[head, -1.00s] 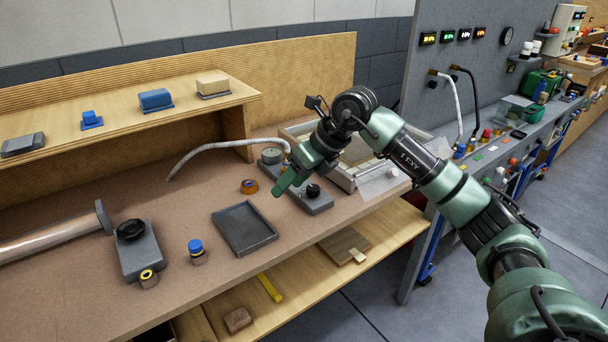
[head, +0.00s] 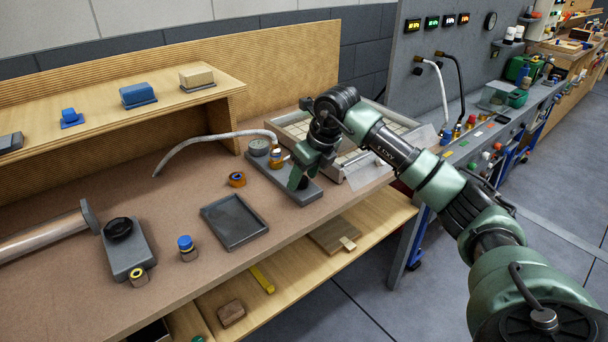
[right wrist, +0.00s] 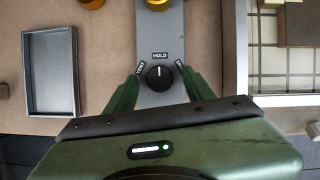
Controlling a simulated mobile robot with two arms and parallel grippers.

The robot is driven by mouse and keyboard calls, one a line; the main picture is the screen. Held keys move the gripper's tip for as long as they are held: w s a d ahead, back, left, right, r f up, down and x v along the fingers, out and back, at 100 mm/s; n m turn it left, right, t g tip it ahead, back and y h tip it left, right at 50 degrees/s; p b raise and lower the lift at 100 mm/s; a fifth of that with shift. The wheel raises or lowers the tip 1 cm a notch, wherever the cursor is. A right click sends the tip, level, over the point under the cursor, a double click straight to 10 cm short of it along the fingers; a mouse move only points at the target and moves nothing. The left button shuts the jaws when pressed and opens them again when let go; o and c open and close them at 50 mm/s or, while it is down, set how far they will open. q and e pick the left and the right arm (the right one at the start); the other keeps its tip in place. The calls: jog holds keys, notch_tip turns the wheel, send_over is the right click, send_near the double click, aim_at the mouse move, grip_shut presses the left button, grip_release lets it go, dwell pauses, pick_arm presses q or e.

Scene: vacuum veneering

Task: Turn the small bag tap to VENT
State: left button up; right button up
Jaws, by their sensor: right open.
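The small bag tap is a black round knob (right wrist: 160,77) on a narrow grey plate (right wrist: 160,30), seen in the right wrist view. Its white mark points up to the HOLD label (right wrist: 160,55). The VENT label (right wrist: 141,68) is at its left, and a third label at its right is partly hidden by a finger. My right gripper (right wrist: 160,86) is open, with one green finger on each side of the knob and gaps between. In the head view my right gripper (head: 300,178) is over the grey plate (head: 311,191) and hides the knob. My left gripper is not in view.
A gridded frame (head: 352,170) is close on the right. Another black knob (head: 118,229) stands at front left.

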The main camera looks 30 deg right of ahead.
grip_shut()
jog(key=n, duration=0.1)
jog(key=n+y, duration=0.1)
jog(key=n, duration=0.1)
jog(key=shift+w+d+r+p, duration=0.1)
jog(key=shift+d+p, duration=0.1)
jog(key=shift+p, duration=0.1)
jog(key=n+g+y+p, duration=0.1)
jog(key=n, duration=0.2)
jog(key=shift+w+n, duration=0.1)
jog(key=shift+n, duration=0.2)
jog(key=n+g, duration=0.1)
jog(key=n, duration=0.1)
jog(key=n+g+y, duration=0.1)
jog(key=n, duration=0.2)
jog(key=shift+w+d+p, duration=0.1)
jog(key=shift+w+p, duration=0.05)
jog(key=shift+p, duration=0.15)
jog(key=shift+n, duration=0.3)
grip_release()
